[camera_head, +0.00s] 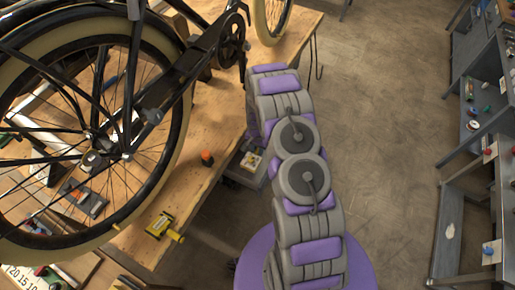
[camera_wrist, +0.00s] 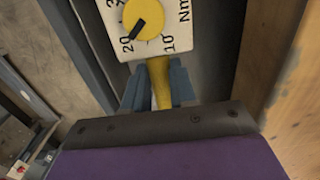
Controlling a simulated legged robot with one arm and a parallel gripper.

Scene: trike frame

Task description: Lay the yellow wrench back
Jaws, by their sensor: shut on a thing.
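In the wrist view, the yellow wrench (camera_wrist: 160,86) shows as a yellow shaft between the two blue-grey fingers of my gripper (camera_wrist: 158,88). My gripper is shut on it. Just beyond the fingers, a white plate (camera_wrist: 120,38) with a yellow dial knob and the marks 20, 10 and Nm lines up with the shaft; I cannot tell whether it is part of the wrench. The wrench's far end is out of view.
The wrist view shows a wooden edge (camera_wrist: 291,105) close at right and a grey rail (camera_wrist: 82,55) at left. In the head view, a bicycle stands over the wooden bench (camera_head: 205,125), with a yellow tool (camera_head: 160,226) near its edge.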

